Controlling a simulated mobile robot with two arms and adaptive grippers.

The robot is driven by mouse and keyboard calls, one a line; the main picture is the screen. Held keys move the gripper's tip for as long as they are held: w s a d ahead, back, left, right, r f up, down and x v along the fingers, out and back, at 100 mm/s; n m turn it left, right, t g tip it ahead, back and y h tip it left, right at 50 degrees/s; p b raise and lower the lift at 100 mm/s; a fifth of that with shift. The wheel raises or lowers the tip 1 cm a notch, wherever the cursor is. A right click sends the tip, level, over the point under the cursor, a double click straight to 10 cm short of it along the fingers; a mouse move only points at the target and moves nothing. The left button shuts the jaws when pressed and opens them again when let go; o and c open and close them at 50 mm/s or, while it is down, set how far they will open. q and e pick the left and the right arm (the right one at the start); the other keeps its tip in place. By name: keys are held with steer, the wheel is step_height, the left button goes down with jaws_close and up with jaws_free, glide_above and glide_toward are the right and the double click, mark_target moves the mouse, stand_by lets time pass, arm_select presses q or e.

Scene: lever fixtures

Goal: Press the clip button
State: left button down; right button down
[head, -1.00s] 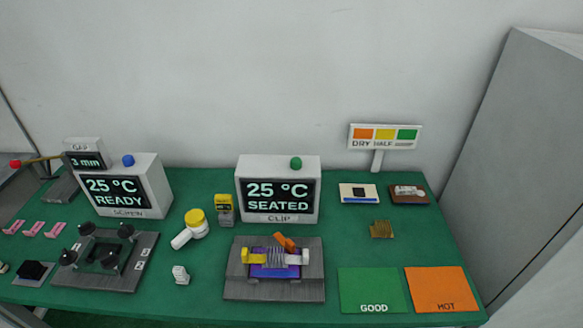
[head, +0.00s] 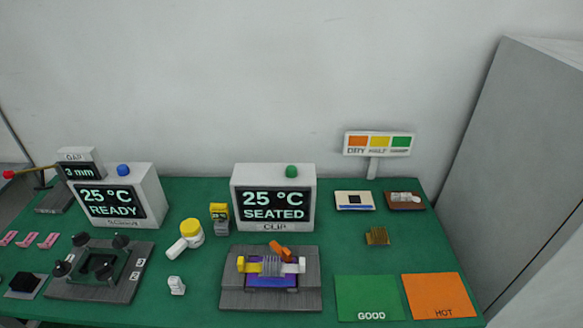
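The white clip box (head: 274,172) stands at the back middle of the green table in the head view. Its dark screen reads 25 °C SEATED, and CLIP is lettered below. The green clip button (head: 291,171) sits on top of the box near its right end. In front of the box, a grey fixture (head: 237,288) holds a ribbed grey piece (head: 272,265) with yellow and white ends and an orange lever (head: 280,252) above it. Neither of my grippers is in view.
A second box (head: 124,199) reading READY, with a blue button (head: 124,169), stands left. Green GOOD (head: 367,300) and orange HOT (head: 438,298) mats lie at front right.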

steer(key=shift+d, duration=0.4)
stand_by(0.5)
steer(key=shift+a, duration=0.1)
